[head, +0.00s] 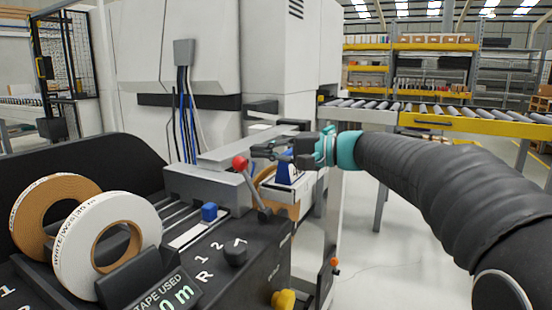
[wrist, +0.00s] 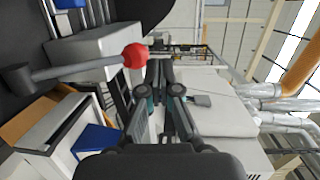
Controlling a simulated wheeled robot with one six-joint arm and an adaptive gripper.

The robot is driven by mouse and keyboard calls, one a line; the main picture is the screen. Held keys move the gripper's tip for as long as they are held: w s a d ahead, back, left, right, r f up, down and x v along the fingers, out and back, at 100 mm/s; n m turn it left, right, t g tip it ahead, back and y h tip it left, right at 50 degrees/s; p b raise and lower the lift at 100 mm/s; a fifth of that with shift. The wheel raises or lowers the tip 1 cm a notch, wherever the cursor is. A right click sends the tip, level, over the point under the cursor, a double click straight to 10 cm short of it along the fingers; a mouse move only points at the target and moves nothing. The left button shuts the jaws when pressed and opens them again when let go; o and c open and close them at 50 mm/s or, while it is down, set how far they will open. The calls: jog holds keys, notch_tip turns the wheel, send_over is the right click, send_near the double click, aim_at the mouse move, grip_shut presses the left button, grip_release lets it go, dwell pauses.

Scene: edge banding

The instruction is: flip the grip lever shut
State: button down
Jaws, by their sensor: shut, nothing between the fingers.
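The grip lever is a grey rod with a red ball knob (head: 240,162), rising from the right side of the dark machine panel and tilted up to the left in the head view. In the wrist view the red knob (wrist: 135,56) is at upper centre, with its rod running left to a dark pivot (wrist: 16,78). My gripper (head: 256,150) is shut and empty, its fingertips just right of and slightly above the knob in the head view. In the wrist view the gripper (wrist: 160,68) has its fingertips close beside the knob; I cannot tell whether they touch.
Tape rolls (head: 108,245) stand at the left of the panel. A blue block (head: 209,212) sits on the feed strips, beside a grey housing (head: 205,190). A black knob (head: 235,252) and a yellow knob (head: 284,299) are nearer. A roller conveyor (head: 440,112) stands behind. Floor at right is clear.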

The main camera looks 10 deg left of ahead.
jog(key=shift+w+a+f+b, duration=0.15)
jog(key=shift+w+a+b, duration=0.1)
jog(key=shift+a, duration=0.55)
jog(key=shift+w+a+f+b, duration=0.15)
jog(key=shift+w+a, duration=0.1)
jog(key=shift+a, duration=0.5)
jog(key=shift+r, duration=0.1)
jog(key=d+r+p, duration=0.2)
jog(key=d+r, duration=0.7)
jog(key=r, duration=0.1)
jog(key=shift+s+d, duration=0.2)
jog(key=shift+s, duration=0.1)
jog(key=shift+r, duration=0.1)
